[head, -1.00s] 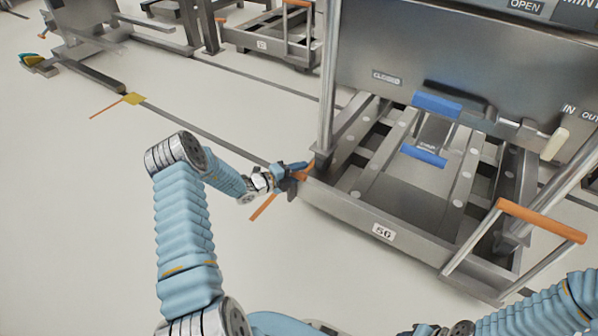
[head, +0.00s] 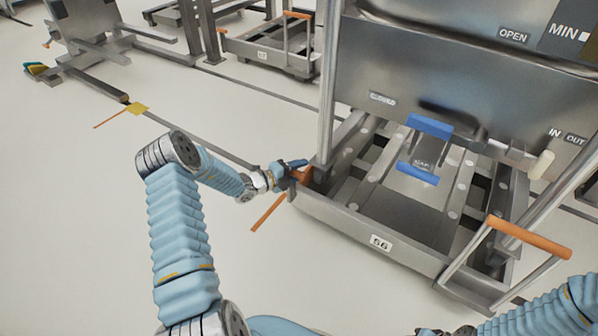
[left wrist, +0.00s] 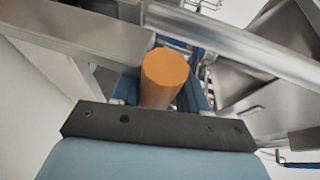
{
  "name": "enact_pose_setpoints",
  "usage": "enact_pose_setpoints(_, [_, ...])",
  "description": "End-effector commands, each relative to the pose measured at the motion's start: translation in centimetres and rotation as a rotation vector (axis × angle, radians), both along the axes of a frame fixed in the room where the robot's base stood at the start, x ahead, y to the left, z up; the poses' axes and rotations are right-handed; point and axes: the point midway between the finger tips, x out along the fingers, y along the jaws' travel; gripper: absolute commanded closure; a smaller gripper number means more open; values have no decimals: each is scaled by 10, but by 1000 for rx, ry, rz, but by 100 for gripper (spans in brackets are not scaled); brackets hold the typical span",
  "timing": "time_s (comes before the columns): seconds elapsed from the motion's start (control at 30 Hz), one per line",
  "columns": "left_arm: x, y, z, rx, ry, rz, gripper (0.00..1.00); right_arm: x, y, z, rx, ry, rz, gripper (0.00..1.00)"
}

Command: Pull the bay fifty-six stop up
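Bay fifty-six is the low steel frame with the "56" plate (head: 381,243) on its front. At its left front corner is the orange stop grip (head: 303,175), beside the foot of a steel post. My left gripper (head: 291,170) is at that grip, its blue fingers around it. In the left wrist view the orange round end (left wrist: 165,70) stands between the blue fingers, which appear closed against both its sides. The lower part of the stop is hidden behind the gripper and its dark plate. Only part of my right arm shows at the bottom right; its gripper is out of frame.
An orange push bar (head: 528,237) is at the bay's right. Another bay cart (head: 268,45) stands behind.

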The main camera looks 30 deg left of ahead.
Motion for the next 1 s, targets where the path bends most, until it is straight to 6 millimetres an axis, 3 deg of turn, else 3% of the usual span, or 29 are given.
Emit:
enact_pose_setpoints(0.1, [1, 1, 2, 1, -2, 1, 45, 0, 0, 1, 0, 0, 0, 57])
enact_pose_setpoints(0.47, [-7, 5, 1, 1, 3, 2, 45, 0, 0, 2, 0, 0, 0, 57])
enact_pose_setpoints(1.0, [-107, 57, 22, 2, 3, 4, 45, 1, -1, 12, -3, -2, -2, 57])
